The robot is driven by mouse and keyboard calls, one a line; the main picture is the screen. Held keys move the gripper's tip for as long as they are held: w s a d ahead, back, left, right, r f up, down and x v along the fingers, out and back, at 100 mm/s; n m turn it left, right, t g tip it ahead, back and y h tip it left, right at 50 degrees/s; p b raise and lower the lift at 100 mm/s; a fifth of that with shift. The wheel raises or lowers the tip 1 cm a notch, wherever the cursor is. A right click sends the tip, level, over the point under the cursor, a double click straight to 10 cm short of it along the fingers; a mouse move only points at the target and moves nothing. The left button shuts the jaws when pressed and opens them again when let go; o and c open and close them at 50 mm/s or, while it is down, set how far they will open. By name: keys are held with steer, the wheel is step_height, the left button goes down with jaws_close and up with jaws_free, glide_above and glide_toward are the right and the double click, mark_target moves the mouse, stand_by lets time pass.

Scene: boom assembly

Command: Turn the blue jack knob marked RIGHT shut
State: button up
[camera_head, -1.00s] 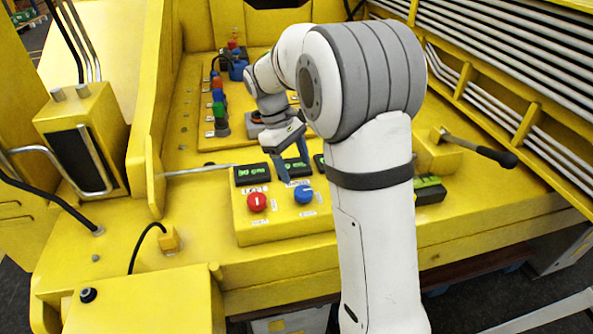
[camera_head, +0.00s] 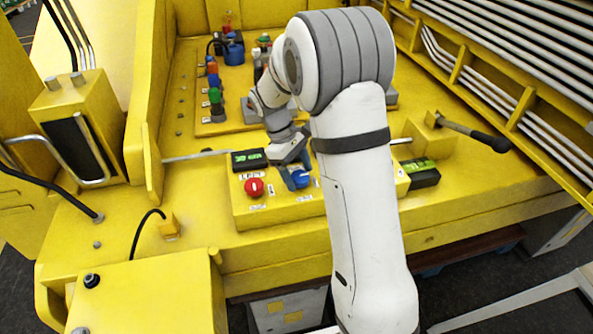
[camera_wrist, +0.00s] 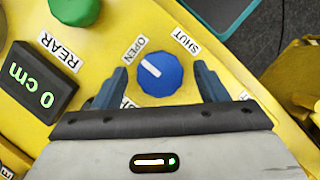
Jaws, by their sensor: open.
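The blue knob (camera_wrist: 160,75) sits on the yellow panel in the wrist view, its white pointer line aimed at the OPEN label (camera_wrist: 136,49). The SHUT label (camera_wrist: 187,41) is beyond it to the right. My gripper (camera_wrist: 160,70) is open, with one blue-grey finger on each side of the knob and a gap visible to each. A label below the knob is mostly hidden by my gripper, so its word cannot be read. In the head view the blue knob (camera_head: 300,178) shows between the fingers of my gripper (camera_head: 297,180).
In the wrist view, a green knob (camera_wrist: 75,8), a REAR label (camera_wrist: 58,53) and a "0 cm" display (camera_wrist: 37,82) are at left. In the head view, a red knob (camera_head: 254,187) is left of my gripper and a black-handled lever (camera_head: 470,131) is at right.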

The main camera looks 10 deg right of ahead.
steer(key=shift+c, duration=0.3)
steer(key=c, duration=0.9)
steer(key=shift+a, duration=0.1)
